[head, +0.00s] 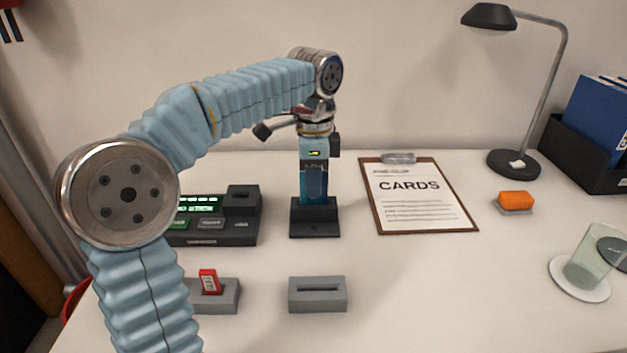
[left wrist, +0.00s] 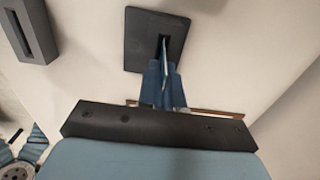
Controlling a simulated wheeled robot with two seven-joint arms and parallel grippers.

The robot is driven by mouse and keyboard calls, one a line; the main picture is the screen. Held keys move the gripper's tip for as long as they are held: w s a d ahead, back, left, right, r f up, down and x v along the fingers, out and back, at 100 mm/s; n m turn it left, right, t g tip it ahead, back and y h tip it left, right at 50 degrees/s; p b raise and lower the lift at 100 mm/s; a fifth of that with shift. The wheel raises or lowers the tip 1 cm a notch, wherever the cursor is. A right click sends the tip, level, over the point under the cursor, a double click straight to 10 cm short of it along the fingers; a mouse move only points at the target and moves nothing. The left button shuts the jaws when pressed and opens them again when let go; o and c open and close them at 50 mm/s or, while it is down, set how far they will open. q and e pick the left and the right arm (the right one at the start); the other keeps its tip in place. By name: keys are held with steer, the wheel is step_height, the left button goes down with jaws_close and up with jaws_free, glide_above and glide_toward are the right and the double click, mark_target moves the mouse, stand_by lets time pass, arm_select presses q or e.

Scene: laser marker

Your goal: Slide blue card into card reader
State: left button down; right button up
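The black card reader (head: 315,220) stands on the desk at the middle of the head view; in the left wrist view its slot (left wrist: 163,46) shows at the top. My left gripper (head: 314,188) points down just above the reader. It is shut on the blue card (head: 315,168), which is upright between the fingers. In the left wrist view the card (left wrist: 165,68) shows nearly edge-on, its lower end lined up with the slot. The fingers partly hide it, and I cannot tell how deep its lower edge sits. My right gripper is not in view.
A grey holder with an empty slot (head: 318,296) stands in front of the reader. A red card (head: 209,281) stands in another holder to its left. A console (head: 238,228), a clipboard (head: 420,192), an orange sponge (head: 515,201), a glass (head: 588,262) and a lamp (head: 515,165) surround it.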

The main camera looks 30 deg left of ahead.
arm_select(q)
steer(key=shift+f+b, duration=0.45)
steer(key=shift+f, duration=0.3)
steer(key=c, duration=1.2)
jaws_free()
steer(key=shift+r, duration=0.1)
